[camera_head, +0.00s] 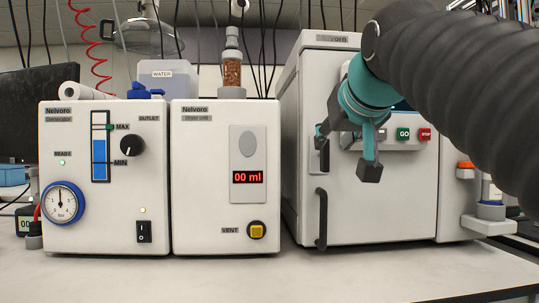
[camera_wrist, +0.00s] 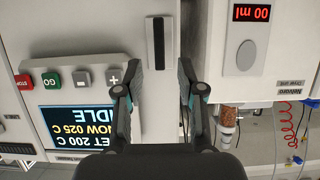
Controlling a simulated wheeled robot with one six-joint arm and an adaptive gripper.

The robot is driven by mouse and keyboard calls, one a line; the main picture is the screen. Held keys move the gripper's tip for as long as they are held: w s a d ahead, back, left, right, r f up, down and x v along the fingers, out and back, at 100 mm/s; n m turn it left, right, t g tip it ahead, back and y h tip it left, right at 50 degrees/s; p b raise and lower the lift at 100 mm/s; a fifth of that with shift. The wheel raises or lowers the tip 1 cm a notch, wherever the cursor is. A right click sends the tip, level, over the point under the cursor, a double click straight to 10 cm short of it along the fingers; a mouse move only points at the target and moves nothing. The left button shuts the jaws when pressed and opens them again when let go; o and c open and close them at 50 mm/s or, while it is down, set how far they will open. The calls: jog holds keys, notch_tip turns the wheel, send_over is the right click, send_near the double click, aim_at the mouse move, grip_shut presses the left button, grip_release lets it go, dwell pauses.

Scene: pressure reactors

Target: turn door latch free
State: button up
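The door latch (camera_head: 325,157) is a small dark upright bar on the left edge of the white reactor's front. One finger of my gripper partly covers its top in the head view. In the wrist view the latch (camera_wrist: 158,42) shows as a black bar on a pale plate, upright in that picture. My gripper (camera_head: 345,152) is open in front of the reactor, and in the wrist view (camera_wrist: 158,72) its fingers are spread to either side of the latch's line. Nothing is between them. I cannot tell how far the fingertips are from the latch.
A dark door handle (camera_head: 321,218) is below the latch. GO (camera_head: 403,134) and STOP (camera_head: 425,134) buttons are right of my gripper. The bench front (camera_head: 280,280) is clear.

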aim_at(327, 150)
jog(key=x, duration=0.6)
jog(key=shift+w+f, duration=0.2)
jog(key=shift+w, duration=0.1)
grip_shut()
